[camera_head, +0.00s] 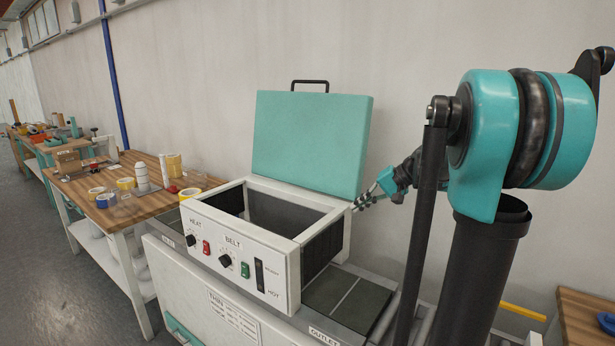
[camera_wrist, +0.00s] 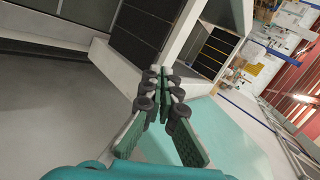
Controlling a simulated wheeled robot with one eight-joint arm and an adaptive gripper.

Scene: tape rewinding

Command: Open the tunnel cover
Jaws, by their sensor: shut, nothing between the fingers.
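The tunnel cover (camera_head: 310,140) is a teal lid with a black handle (camera_head: 310,84) on its top edge. It stands upright, raised at the back of the white tunnel box (camera_head: 240,255), whose dark inside shows from above. My gripper (camera_head: 362,203) is at the right rear corner of the box, beside the lower right edge of the cover. In the wrist view my gripper (camera_wrist: 162,98) has its fingers together with nothing between them. The teal cover (camera_wrist: 215,130) lies behind the fingers there. Whether the fingers touch the cover I cannot tell.
The box has knobs and switches on its front. A dark belt (camera_head: 345,300) runs out at the outlet on the right. A wooden table (camera_head: 110,205) with tape rolls stands to the left. A plain wall is close behind the machine.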

